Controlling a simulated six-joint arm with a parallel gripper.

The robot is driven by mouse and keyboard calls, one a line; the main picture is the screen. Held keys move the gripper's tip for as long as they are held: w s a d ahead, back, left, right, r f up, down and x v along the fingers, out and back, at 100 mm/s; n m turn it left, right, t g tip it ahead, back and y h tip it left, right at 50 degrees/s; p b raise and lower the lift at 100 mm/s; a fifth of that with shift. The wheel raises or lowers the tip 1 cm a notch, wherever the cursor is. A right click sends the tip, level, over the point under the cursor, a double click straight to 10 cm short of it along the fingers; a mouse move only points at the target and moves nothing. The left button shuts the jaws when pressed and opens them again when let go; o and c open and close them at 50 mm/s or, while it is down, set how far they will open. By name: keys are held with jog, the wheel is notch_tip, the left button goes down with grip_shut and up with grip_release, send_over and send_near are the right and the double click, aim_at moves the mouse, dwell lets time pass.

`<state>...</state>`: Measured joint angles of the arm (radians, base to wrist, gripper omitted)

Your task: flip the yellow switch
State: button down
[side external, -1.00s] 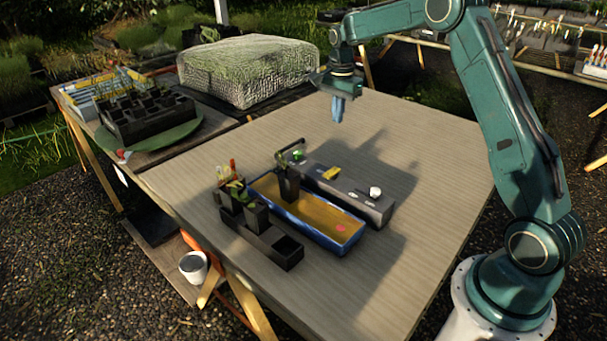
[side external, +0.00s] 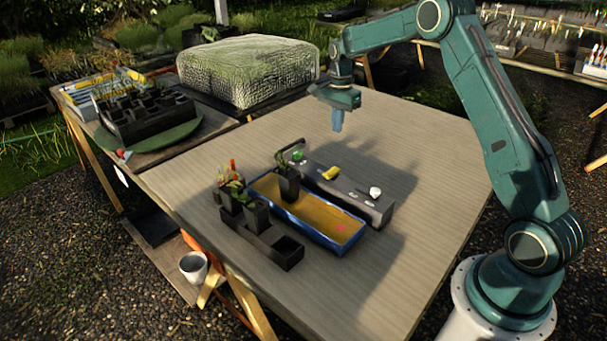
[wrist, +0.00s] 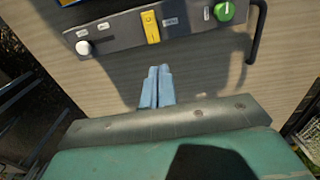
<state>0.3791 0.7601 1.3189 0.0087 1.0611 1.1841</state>
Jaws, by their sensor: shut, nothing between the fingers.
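The yellow switch (side external: 330,173) sits in the middle of a long grey box, between a green knob (side external: 298,156) and a white knob (side external: 375,192). In the wrist view the yellow switch (wrist: 151,27) stands near the top, with the green knob (wrist: 224,11) to its right and the white knob (wrist: 83,47) to its left. My gripper (side external: 337,125) hangs above the table behind the box, with its pale blue fingers shut and empty. In the wrist view the fingers (wrist: 157,85) point toward the switch and are apart from it.
A blue-rimmed tray (side external: 318,235) with a tan floor lies alongside the grey box (side external: 347,200). A black rack (side external: 262,238) with potted plants stands in front of it. A dark bent pipe (wrist: 257,40) rises at the box's green-knob end. The table (side external: 430,150) is clear to the right.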

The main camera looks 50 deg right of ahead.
send_near(332, 173)
jog(key=d+f, duration=0.1)
jog(key=f, duration=0.1)
jog(key=w+d+f, duration=0.1)
jog(key=f, duration=0.1)
jog(key=d+f, duration=0.1)
jog(key=f, duration=0.2)
jog(key=shift+w+d, duration=0.25)
jog(key=shift+w, duration=0.05)
jog(key=shift+f, duration=0.2)
jog(key=shift+r, duration=0.25)
jog(key=shift+r, duration=0.55)
jog(key=shift+d+r, duration=0.1)
dwell(0.4)
